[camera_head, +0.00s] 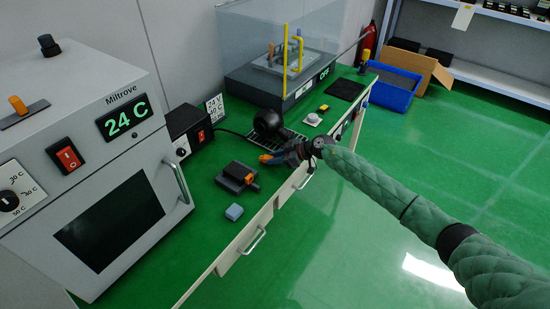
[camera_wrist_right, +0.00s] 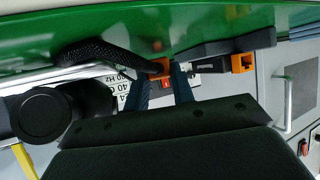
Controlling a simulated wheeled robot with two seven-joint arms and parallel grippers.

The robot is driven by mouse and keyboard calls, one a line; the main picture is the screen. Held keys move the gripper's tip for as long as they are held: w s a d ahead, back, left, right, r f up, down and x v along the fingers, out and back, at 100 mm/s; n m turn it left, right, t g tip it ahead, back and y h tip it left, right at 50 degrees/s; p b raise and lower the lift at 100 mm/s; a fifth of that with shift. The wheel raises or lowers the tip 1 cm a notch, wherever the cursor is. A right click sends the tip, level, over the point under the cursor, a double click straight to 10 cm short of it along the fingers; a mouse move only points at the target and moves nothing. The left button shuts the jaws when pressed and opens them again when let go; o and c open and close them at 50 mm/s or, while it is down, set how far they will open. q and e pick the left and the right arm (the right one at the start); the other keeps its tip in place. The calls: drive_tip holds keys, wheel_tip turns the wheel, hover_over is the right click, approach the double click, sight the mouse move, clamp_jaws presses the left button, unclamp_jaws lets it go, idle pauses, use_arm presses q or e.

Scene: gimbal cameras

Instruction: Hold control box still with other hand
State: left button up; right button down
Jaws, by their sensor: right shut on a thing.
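A black control box (camera_head: 188,128) with a red switch and a dial stands on the green bench beside the large oven. My right gripper (camera_head: 272,158) reaches over the bench, to the right of the box and apart from it. Its blue fingers are shut on an orange-ended part (camera_wrist_right: 160,67), which has a dark textured length running left in the right wrist view. The fingers hide some of this part. A dark cable runs from the box toward the wire rack. My left gripper is not in view.
A black round object (camera_head: 268,124) sits by the wire rack (camera_head: 282,137). The oven (camera_head: 90,165) stands at left.

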drive_tip(key=shift+f, duration=0.55)
idle(0.4)
drive_tip(key=c, duration=1.1)
unclamp_jaws()
drive_tip(key=shift+d, duration=0.2)
drive_tip(key=shift+s+d+r, duration=0.1)
drive_tip(key=shift+d+r, duration=0.15)
drive_tip(key=shift+d, duration=0.2)
drive_tip(key=b+v, duration=0.2)
drive_tip(key=v, duration=0.3)
drive_tip(key=shift+d+r, duration=0.1)
drive_tip(key=shift+d, duration=0.05)
drive_tip(key=shift+s+d+r, duration=0.2)
drive_tip(key=shift+d+r, duration=0.1)
drive_tip(key=shift+d, duration=0.1)
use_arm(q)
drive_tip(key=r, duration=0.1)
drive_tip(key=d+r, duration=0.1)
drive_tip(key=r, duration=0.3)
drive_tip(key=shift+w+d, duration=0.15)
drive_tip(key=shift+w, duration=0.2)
